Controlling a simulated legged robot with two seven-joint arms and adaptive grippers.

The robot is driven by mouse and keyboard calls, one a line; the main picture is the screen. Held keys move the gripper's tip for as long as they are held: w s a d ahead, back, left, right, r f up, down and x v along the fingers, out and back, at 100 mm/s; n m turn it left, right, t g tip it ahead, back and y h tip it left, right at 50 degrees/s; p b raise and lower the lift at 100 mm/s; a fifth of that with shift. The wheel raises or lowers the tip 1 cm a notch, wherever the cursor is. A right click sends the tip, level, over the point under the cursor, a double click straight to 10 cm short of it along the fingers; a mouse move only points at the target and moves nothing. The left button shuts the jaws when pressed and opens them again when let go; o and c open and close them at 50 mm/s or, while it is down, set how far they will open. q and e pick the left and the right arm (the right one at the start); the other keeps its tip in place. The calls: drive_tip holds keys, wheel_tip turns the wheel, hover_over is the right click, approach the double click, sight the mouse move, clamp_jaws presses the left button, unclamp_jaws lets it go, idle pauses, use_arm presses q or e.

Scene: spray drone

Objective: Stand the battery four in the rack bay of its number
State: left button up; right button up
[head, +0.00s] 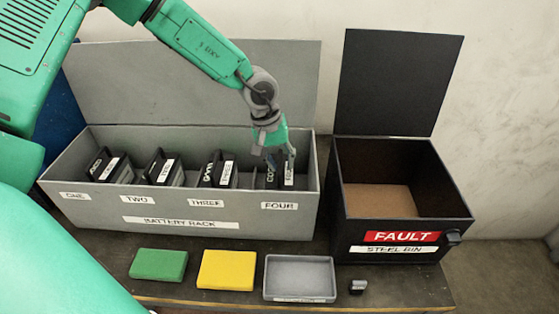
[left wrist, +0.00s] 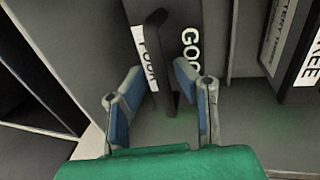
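Battery four (head: 271,176) is a dark block with a white label. It stands in the FOUR bay of the grey battery rack (head: 180,222), at the rack's right end. My left gripper (head: 281,163) reaches down over it from above. In the left wrist view the battery (left wrist: 188,45) shows its FOUR label and the letters "GOO" beyond the fingertips. My left gripper (left wrist: 162,72) has its fingers apart there, one on either side of the dark handle, with no clear grip on it. The gripper partly hides the battery in the head view. My right gripper is not in view.
Batteries (head: 109,166), (head: 163,168) and (head: 217,170) stand in the ONE, TWO and THREE bays. A black fault bin (head: 400,232) with raised lid stands right of the rack. A green block (head: 158,264), yellow block (head: 227,269) and grey tray (head: 299,296) line the front.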

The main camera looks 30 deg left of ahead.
sight(271, 173)
use_arm(q)
drive_tip(key=shift+d+r, duration=0.15)
drive_tip(key=shift+d, duration=0.1)
drive_tip(key=v, duration=1.1)
drive_tip(key=shift+r, duration=0.35)
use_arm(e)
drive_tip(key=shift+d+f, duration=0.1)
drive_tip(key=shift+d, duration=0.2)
use_arm(q)
drive_tip(key=shift+a+f, duration=0.1)
drive_tip(key=shift+a, duration=0.3)
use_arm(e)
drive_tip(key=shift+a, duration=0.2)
